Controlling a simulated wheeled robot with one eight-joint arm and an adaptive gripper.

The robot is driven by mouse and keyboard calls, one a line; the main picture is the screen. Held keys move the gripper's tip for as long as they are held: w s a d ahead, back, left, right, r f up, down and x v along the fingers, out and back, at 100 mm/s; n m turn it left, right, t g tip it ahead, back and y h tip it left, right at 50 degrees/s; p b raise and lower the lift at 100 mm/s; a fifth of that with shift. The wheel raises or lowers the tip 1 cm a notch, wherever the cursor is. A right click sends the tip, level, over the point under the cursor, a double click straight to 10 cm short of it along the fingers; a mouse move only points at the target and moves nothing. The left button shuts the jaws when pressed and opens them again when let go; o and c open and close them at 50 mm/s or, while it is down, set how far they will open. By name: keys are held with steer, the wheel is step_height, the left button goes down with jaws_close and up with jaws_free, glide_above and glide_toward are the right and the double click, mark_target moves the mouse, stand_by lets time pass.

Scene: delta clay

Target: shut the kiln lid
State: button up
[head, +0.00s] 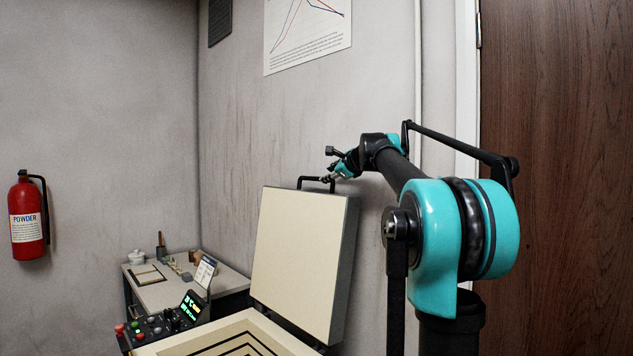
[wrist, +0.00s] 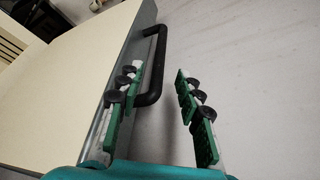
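The kiln lid (head: 300,262) stands raised and nearly upright, its cream inner face showing in the head view. Its pale face and grey edge fill the left of the wrist view (wrist: 70,75). A black handle (head: 316,181) sits on the lid's top edge; it shows in the wrist view (wrist: 153,85) too. My gripper (head: 330,165) is at the handle. In the wrist view my gripper (wrist: 158,85) is open, with green-padded fingers apart. The handle's end reaches between them, close to the left finger; I cannot tell whether they touch. The kiln body (head: 225,338) is below the lid.
A control panel (head: 165,325) with buttons and a lit display is left of the kiln. A small table (head: 185,292) with small items stands behind it. A red extinguisher (head: 28,218) hangs on the left wall. A wooden door (head: 560,180) is at the right.

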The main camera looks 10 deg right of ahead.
mark_target(316, 180)
steer(key=x, duration=1)
steer(key=shift+w+f, duration=0.1)
steer(key=shift+w, duration=0.05)
steer(key=shift+c, duration=0.4)
jaws_close()
